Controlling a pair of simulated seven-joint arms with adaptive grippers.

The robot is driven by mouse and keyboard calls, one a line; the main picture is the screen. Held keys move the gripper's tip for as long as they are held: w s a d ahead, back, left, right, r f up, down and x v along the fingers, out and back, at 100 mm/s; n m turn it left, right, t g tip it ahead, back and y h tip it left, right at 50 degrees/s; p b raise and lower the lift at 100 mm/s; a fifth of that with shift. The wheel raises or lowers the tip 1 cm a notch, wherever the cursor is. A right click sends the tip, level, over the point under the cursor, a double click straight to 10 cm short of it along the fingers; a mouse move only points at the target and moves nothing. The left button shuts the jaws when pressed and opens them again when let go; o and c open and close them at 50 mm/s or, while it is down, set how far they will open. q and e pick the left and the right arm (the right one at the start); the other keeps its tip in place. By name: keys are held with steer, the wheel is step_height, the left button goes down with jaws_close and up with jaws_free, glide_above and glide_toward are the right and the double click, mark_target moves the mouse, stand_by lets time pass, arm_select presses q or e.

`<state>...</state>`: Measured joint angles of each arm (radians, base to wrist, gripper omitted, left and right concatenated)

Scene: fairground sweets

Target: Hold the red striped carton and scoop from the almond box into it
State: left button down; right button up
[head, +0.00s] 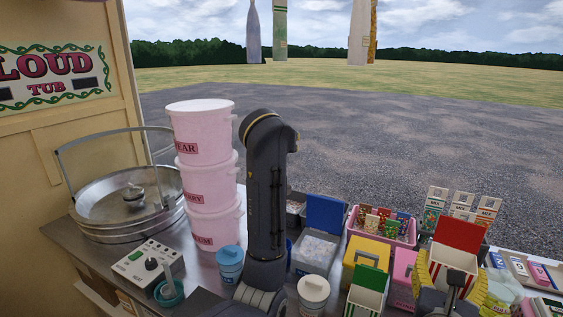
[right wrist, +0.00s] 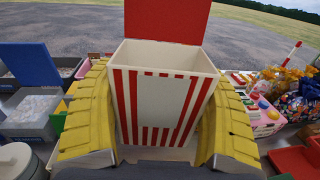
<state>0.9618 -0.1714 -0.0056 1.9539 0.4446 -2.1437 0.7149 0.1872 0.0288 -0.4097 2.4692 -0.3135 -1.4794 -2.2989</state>
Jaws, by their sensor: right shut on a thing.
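The red striped carton (head: 451,263), white with red stripes and a raised red back flap, is upright at the lower right of the head view. My right gripper (head: 447,297) is shut on it. In the right wrist view the carton (right wrist: 160,105) stands between the yellow finger pads, and its visible inside is empty. I see no clear scoop. My left gripper is out of view.
A yellow box (head: 352,273), a green striped carton (head: 366,299) and a pink box (head: 402,271) crowd the counter. Stacked pink tubs (head: 206,174) and a steel round machine (head: 92,210) stand left. A dark arm link of mine rises mid-view. Little counter is free.

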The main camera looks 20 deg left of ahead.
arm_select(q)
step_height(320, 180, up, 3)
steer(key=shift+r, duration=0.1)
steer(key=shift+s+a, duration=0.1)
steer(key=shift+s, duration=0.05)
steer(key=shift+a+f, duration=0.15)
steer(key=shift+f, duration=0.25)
arm_select(e)
steer(key=shift+r, duration=1.35)
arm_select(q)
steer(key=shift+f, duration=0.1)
